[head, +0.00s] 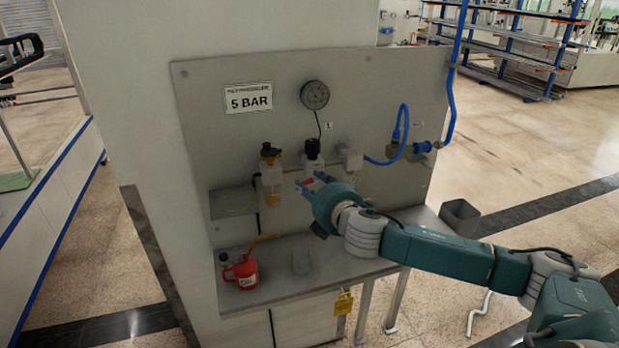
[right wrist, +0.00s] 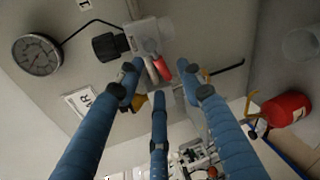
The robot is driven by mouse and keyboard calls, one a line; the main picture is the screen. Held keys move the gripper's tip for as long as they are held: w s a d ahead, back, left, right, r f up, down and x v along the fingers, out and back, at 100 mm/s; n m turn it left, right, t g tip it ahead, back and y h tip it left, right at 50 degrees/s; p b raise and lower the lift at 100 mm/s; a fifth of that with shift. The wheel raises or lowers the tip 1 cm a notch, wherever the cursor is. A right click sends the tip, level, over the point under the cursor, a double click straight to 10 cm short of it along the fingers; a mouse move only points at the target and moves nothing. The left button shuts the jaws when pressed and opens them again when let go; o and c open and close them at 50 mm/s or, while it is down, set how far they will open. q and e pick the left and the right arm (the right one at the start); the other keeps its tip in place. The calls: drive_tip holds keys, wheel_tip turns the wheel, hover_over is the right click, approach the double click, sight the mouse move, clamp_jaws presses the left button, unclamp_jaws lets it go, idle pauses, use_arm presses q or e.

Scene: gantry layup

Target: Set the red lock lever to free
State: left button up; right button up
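The red lock lever (head: 308,182) is a small red piece below the black regulator knob (head: 312,147) on the grey panel. It is partly hidden by my right gripper (head: 308,186) in the head view. In the right wrist view, the red lever (right wrist: 161,68) shows just beyond the blue fingers, beside a pale valve body (right wrist: 151,38). My right gripper (right wrist: 170,85) is open, its three fingers spread and pointing at the lever. I cannot tell whether a finger touches it. My left gripper is not in view.
A gauge (head: 314,95) and a 5 BAR sign (head: 249,98) are on the panel. A filter bowl (head: 271,180) hangs left of the lever. A blue hose (head: 398,135) is at right. A red oil can (head: 243,272) stands on the shelf below.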

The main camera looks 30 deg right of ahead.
drive_tip(key=shift+x, duration=1)
drive_tip(key=shift+c, duration=0.2)
clamp_jaws()
drive_tip(key=shift+r+m, duration=0.1)
drive_tip(key=shift+m, duration=0.4)
drive_tip(key=shift+o, duration=0.2)
unclamp_jaws()
drive_tip(key=shift+s+r, duration=0.1)
drive_tip(key=shift+s, duration=0.05)
